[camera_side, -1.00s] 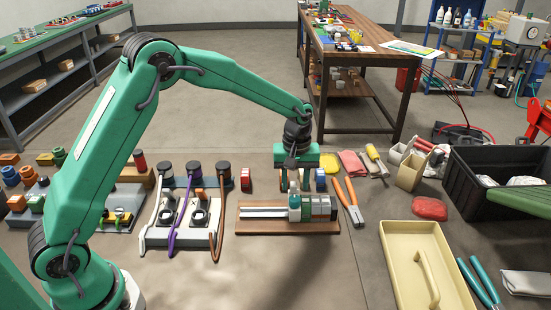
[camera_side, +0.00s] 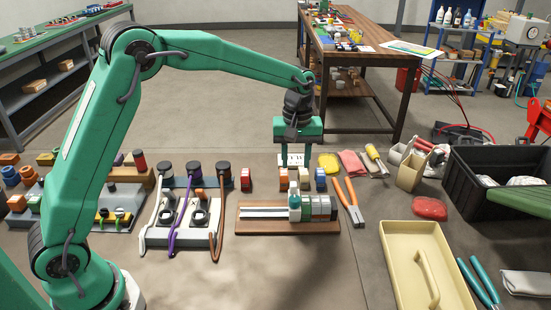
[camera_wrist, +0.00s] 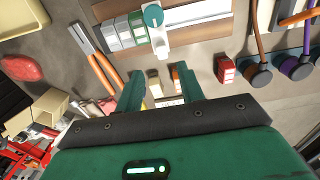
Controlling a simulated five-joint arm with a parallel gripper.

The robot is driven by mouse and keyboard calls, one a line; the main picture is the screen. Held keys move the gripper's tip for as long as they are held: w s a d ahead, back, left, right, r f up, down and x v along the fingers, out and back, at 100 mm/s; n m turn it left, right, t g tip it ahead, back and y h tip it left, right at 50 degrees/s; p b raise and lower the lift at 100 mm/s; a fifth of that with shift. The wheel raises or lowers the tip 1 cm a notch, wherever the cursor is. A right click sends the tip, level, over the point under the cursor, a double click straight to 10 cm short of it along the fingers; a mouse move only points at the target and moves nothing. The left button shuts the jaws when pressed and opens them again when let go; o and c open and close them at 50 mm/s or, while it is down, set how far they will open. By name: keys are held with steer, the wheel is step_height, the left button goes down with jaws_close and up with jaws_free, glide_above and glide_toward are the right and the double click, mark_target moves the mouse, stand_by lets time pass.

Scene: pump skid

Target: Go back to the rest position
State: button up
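My gripper (camera_side: 294,162) is raised above the bench behind the rail board, fingers pointing down. Its two fingers stand apart with nothing clearly held; the wrist view also shows the open gripper (camera_wrist: 158,82). A wooden board (camera_side: 250,227) with a metal rail (camera_side: 262,212) lies in front. Grey modules (camera_side: 318,207) sit on the rail's right part, with a white and green module (camera_side: 295,204) at their left. The green-topped module (camera_wrist: 153,17) also shows in the wrist view. A small white patch (camera_side: 293,159) shows between the fingers; I cannot tell what it is.
A block with cables (camera_side: 184,238) stands left. A cream tray (camera_side: 392,262) and black crate (camera_side: 462,185) are at the right.

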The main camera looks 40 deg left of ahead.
steer(key=shift+r, duration=0.35)
steer(key=shift+s+a+r, duration=0.15)
steer(key=shift+s+r, duration=0.25)
steer(key=shift+r, duration=0.1)
steer(key=s+a+r+m+t, duration=0.3)
steer(key=s+a+r+m, duration=0.1)
steer(key=s+r, duration=0.75)
steer(key=s+a+f+m+t, duration=0.1)
steer(key=s+m, duration=0.1)
steer(key=s, duration=0.6)
steer(key=s+a+f+m+t, duration=0.1)
steer(key=s+m, duration=0.2)
steer(key=s, duration=0.6)
steer(key=shift+f+t, duration=0.3)
steer(key=shift+f, duration=0.05)
